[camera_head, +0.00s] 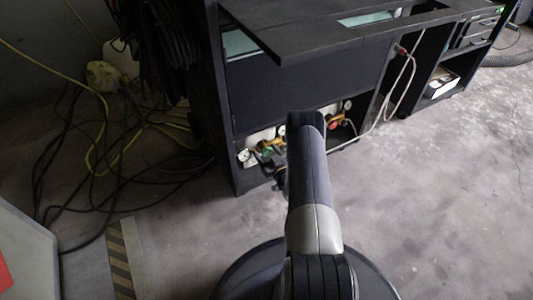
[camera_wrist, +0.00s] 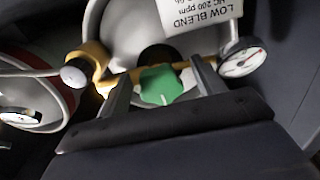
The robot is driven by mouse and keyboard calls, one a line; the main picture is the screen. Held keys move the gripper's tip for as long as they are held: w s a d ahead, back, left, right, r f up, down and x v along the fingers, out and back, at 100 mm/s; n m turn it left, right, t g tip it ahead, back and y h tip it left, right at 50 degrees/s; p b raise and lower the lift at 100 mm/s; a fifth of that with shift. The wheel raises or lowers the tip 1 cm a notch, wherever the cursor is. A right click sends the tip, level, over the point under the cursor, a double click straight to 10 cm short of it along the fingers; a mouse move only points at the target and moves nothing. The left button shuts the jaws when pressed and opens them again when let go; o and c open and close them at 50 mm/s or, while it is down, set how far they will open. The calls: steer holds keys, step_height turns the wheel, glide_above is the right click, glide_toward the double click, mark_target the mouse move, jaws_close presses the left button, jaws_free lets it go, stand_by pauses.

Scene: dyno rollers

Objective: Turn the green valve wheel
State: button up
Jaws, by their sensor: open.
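The green valve wheel (camera_wrist: 160,87) shows in the middle of the wrist view, with a white mark near its lower edge. It sits on a brass regulator (camera_wrist: 98,60) in front of a pale gas cylinder (camera_wrist: 130,25). My gripper (camera_wrist: 161,72) is open, with one finger to the left of the wheel and one to the right. I cannot tell whether either finger touches it. In the head view a small green patch (camera_head: 266,152) shows among the fittings left of my arm. My gripper is mostly hidden behind my arm there.
A red-rimmed cylinder (camera_wrist: 55,105) is further left. The dark cabinet (camera_head: 222,120) encloses the cylinders under an overhanging top (camera_head: 330,40). Cables (camera_head: 100,150) lie on the floor at left.

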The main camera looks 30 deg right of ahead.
steer(key=shift+c, duration=0.6)
steer(key=c, duration=0.9)
steer(key=shift+f+n+b, duration=0.1)
steer(key=shift+n+b, duration=0.2)
steer(key=n+b, duration=0.1)
steer(key=n, duration=0.1)
steer(key=shift+n, duration=0.4)
steer(key=n, duration=0.3)
steer(key=shift+n+b, duration=0.3)
steer(key=shift+b, duration=0.1)
steer(key=n, duration=0.3)
steer(key=shift+d+n, duration=0.1)
steer(key=shift+n, duration=2.1)
